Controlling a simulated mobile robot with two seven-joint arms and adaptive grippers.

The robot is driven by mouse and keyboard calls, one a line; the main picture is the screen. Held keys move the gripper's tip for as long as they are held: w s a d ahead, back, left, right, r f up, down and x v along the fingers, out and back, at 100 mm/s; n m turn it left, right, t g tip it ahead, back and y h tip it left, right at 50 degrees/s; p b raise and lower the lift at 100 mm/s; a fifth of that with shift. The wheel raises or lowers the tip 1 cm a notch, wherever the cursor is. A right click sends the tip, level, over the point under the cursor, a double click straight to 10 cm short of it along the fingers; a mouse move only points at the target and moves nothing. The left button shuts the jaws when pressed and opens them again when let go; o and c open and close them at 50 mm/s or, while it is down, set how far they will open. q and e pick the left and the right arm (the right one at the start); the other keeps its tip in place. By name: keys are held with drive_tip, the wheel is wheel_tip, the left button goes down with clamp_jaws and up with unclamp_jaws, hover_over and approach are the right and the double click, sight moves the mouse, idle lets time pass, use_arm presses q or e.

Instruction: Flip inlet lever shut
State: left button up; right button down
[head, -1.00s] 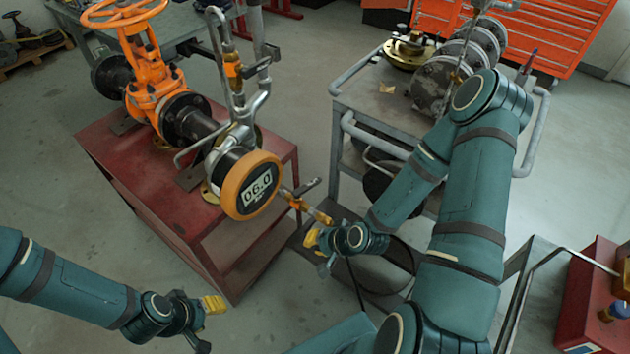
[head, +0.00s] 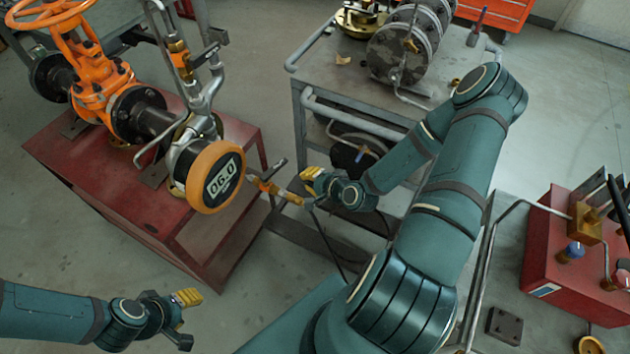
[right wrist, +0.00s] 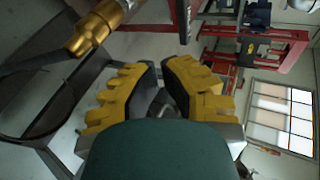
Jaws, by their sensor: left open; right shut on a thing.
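A dark lever (head: 277,166) stands up at a slant from a brass and orange valve (head: 262,184) right of the round gauge. A second dark lever (head: 208,56) is on an orange-bodied valve (head: 180,61) on the upright pipe. I cannot tell which is the inlet lever. My right gripper (head: 308,181), with yellow pads, is just right of the lower lever, seemingly apart from it. In the right wrist view its pads (right wrist: 163,72) are close together; what they hold is unclear. A brass fitting (right wrist: 97,27) is beside them. My left gripper (head: 190,306) is open and empty, lower left.
The orange-rimmed gauge (head: 213,178) and orange gate valve (head: 92,80) stand on a red stand (head: 75,185). A black hose (head: 328,240) hangs below my right gripper. A grey cart (head: 330,75) is behind it. A red box (head: 560,262) is at the right.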

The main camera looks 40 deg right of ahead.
sight(274, 170)
drive_tip(key=w+r+x, duration=0.1)
drive_tip(key=x, duration=0.7)
drive_tip(key=shift+r+b, duration=0.35)
drive_tip(key=shift+b, duration=0.05)
drive_tip(key=shift+w+d+b, duration=0.1)
drive_tip(key=shift+w+b, duration=0.7)
drive_tip(key=shift+w, duration=0.35)
drive_tip(key=shift+s, duration=0.1)
